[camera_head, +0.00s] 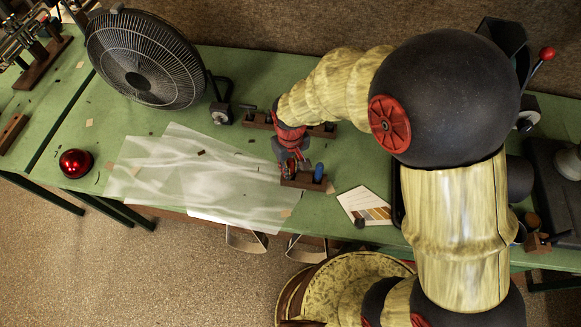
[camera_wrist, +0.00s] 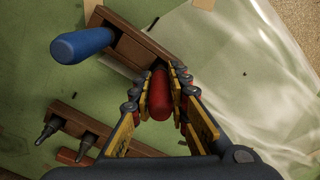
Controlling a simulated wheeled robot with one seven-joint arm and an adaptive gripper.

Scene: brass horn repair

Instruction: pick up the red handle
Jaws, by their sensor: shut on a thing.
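The red handle (camera_wrist: 160,97) stands between the two fingers of my gripper (camera_wrist: 159,82) in the wrist view. The fingers touch it from both sides, so my gripper is shut on it. It is at the end of a small wooden block (camera_wrist: 128,38); whether it still sits in the block, I cannot tell. A blue handle (camera_wrist: 83,45) stands at the block's other end. In the head view my gripper (camera_head: 290,168) reaches down over the left end of the block (camera_head: 301,182), with the blue handle (camera_head: 319,173) just right of it. There my gripper mostly hides the red handle.
A second wooden rack (camera_wrist: 112,142) with black-tipped tools lies close by. Translucent sheets (camera_head: 185,175) cover the green bench (camera_head: 225,75) to the left. A fan (camera_head: 145,60) stands at the back left, a shiny red dome (camera_head: 76,163) at the left. A colour card (camera_head: 365,207) lies right.

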